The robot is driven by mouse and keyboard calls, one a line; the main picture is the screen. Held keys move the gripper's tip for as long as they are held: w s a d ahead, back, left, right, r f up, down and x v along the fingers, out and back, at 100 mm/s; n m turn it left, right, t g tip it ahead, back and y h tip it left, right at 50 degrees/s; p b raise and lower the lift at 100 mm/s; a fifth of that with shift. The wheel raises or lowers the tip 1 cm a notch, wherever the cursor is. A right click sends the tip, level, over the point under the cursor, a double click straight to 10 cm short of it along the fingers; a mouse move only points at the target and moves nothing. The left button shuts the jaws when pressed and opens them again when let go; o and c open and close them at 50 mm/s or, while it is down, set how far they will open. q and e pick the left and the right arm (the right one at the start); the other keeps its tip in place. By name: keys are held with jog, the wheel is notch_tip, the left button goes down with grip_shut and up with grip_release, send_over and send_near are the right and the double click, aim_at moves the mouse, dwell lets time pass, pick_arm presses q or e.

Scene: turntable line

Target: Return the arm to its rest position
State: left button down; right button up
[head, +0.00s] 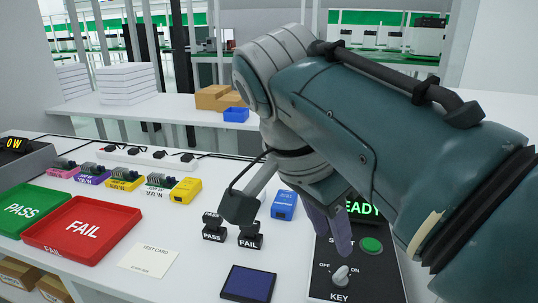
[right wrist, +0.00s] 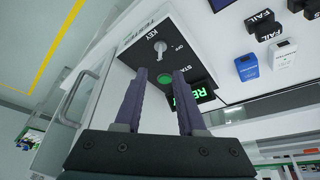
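My right arm (head: 345,130) reaches in from the right of the head view and covers much of the middle and right. My right gripper (head: 332,228) hangs in front of the black tester panel (head: 385,285), its purple fingers near the green START button (head: 371,245) and the silver key switch (head: 341,275). In the right wrist view the two fingers of this gripper (right wrist: 162,75) stand apart with nothing held. The panel (right wrist: 140,60), key switch (right wrist: 160,46) and green button (right wrist: 165,83) lie beyond them. My left gripper is out of view.
Left on the white table are a red FAIL tray (head: 83,229), a green PASS tray (head: 22,210) and several circuit boards in colored holders. PASS (head: 214,227) and FAIL (head: 250,235) stamps, a blue box (head: 284,205) and a dark blue pad (head: 248,284) sit near the panel.

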jog(key=s+d+f+n+y+p, duration=0.2)
jog(key=s+n, duration=0.1)
jog(key=s, duration=0.3)
jog(key=s+d+f+n+y+p, duration=0.1)
jog(key=s+d+f+n+p, duration=0.15)
jog(key=s, duration=0.35)
jog(key=s+d+r+n+t+y+p, duration=0.1)
jog(key=s+d+r+n+p, duration=0.35)
jog(key=s+r+n, duration=0.6)
notch_tip(320, 180, up, 36)
jog(key=s+m+p, duration=0.1)
jog(key=m+p, duration=0.1)
jog(key=p, duration=3.5)
jog(key=shift+s+d+f, duration=0.15)
jog(key=shift+d, duration=0.05)
